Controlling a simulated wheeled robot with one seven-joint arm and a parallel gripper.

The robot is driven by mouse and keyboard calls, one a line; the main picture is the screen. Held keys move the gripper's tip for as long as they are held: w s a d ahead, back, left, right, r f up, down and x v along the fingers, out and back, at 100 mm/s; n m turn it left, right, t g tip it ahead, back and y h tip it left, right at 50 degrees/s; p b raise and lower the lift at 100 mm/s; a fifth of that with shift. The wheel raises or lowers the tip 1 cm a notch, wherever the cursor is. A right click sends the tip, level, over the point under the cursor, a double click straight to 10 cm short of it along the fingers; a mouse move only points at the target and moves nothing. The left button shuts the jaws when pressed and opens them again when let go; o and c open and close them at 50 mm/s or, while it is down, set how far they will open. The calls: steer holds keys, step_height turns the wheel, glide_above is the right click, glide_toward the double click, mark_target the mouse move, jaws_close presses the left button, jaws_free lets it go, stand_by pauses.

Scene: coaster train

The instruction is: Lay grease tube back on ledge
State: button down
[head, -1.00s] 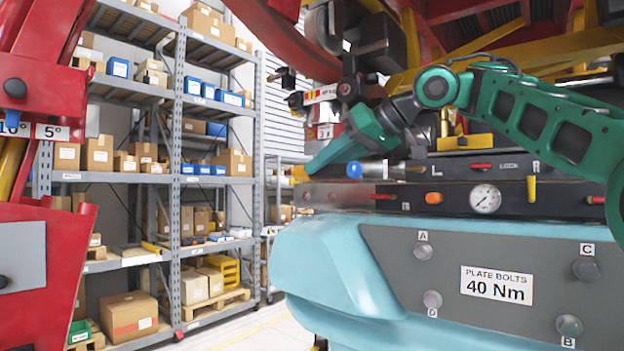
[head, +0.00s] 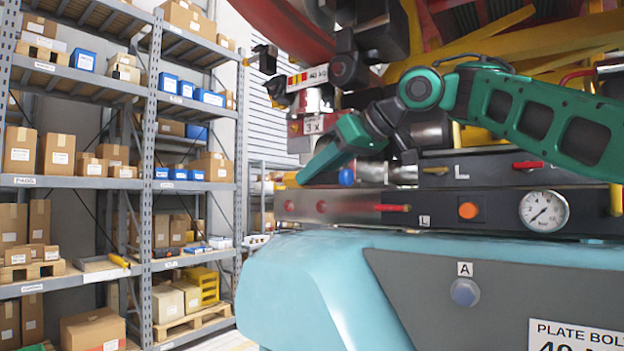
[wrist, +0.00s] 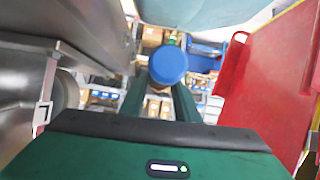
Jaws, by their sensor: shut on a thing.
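In the wrist view the blue cap (wrist: 168,65) faces the camera in front of the two green fingers (wrist: 160,102). The tube's body is mostly hidden behind the cap and fingers. I cannot tell whether the tube touches the ledge.
The ledge front carries red handles, an orange button (head: 468,210) and a gauge (head: 544,211). A light blue housing (head: 300,280) is below. Shelving (head: 150,180) with boxes stands at left. A red panel (wrist: 272,75) is close on the wrist view's right.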

mark_target(314, 229)
steer(key=shift+s+a, duration=0.1)
steer(key=shift+a, duration=0.2)
steer(key=shift+s, duration=0.1)
steer(key=shift+f, duration=0.25)
steer(key=shift+d+f, duration=0.1)
steer(key=shift+f, duration=3.6)
steer(key=c, duration=1.3)
jaws_free()
steer(key=shift+o, duration=0.2)
